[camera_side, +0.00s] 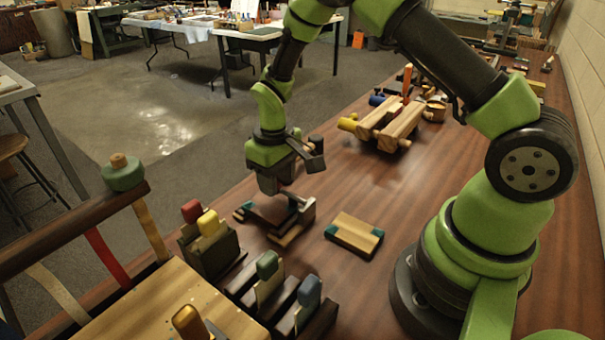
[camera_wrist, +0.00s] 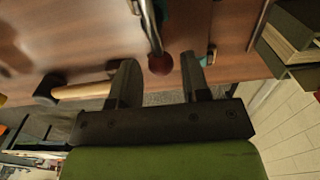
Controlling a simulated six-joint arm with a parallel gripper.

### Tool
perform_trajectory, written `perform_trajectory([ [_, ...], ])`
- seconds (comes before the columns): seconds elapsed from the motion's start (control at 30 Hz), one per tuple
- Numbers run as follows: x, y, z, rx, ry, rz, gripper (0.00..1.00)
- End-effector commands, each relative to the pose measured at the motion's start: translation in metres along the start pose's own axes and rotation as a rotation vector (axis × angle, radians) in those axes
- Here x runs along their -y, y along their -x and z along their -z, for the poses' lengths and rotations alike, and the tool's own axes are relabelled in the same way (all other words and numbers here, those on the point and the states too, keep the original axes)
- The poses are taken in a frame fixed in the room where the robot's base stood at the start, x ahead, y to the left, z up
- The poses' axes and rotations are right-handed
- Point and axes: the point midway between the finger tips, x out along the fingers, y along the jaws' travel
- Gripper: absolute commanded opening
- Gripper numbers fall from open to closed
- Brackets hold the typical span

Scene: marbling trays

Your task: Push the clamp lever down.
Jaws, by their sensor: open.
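A grey metal lever bar with a dark red ball knob (camera_wrist: 160,64) shows in the wrist view, and I take it for the clamp lever. The ball appears between the fingertips of my gripper (camera_wrist: 158,70). The fingers are apart; I cannot tell whether either touches the ball. In the side view my gripper (camera_side: 270,188) points down over a wooden block with dark ends and a grey metal clamp part (camera_side: 301,206). The ball is not clear in the side view, where my gripper hides part of the clamp.
A flat wooden block with teal ends (camera_side: 355,235) lies to the right on the brown table. Coloured-top pieces (camera_side: 208,235) and a wooden board (camera_side: 165,305) stand in front. A wooden vise-like piece (camera_side: 390,125) is farther back. Bare tabletop lies between them.

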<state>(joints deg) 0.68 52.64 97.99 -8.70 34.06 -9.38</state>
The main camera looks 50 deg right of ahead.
Motion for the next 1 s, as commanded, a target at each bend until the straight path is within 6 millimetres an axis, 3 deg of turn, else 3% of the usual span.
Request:
perform_trajectory([
  [0.53,0.0,0.053,0.001,-0.003,-0.001,0.0,0.43],
  [1.0,0.0,0.064,-0.001,-0.008,-0.004,0.001,0.43],
])
